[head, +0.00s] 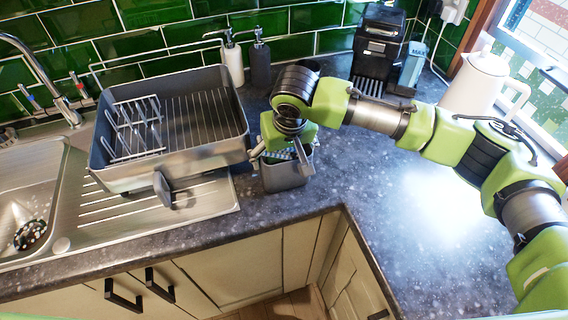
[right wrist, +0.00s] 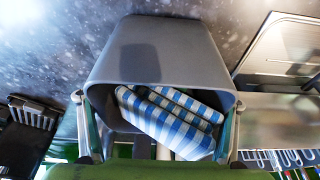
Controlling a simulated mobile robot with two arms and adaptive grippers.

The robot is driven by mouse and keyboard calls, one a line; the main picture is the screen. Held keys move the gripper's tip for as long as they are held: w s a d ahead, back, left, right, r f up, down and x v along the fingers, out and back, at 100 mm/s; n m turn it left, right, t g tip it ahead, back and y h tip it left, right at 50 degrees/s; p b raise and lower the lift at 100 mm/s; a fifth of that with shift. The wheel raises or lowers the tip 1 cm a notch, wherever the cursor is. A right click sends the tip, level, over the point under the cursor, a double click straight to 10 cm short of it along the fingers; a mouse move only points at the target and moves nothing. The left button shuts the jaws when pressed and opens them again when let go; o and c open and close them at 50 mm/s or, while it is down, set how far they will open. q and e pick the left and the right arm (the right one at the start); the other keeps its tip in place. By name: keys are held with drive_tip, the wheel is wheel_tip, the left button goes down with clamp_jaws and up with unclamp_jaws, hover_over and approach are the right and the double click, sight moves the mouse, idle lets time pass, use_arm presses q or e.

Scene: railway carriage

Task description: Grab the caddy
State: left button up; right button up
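The caddy (head: 285,176) is a small grey open-topped bin standing on the dark worktop, right of the dish rack. A blue-and-white checked cloth (right wrist: 170,122) lies in it. My right gripper (head: 285,152) is at the caddy's top, partly hidden by my own arm in the head view. In the right wrist view its two fingers (right wrist: 159,100) are wide apart, one on each side of the caddy (right wrist: 160,55), close to its rim. Firm contact on both sides cannot be made out. My left gripper is not in view.
A grey dish rack (head: 205,155) stands on the steel drainer, close left of the caddy. Two soap dispensers (head: 261,65) stand behind. A black coffee machine (head: 378,45) and white kettle (head: 472,85) are at the back right. The right worktop is clear.

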drive_tip(key=c, duration=0.4)
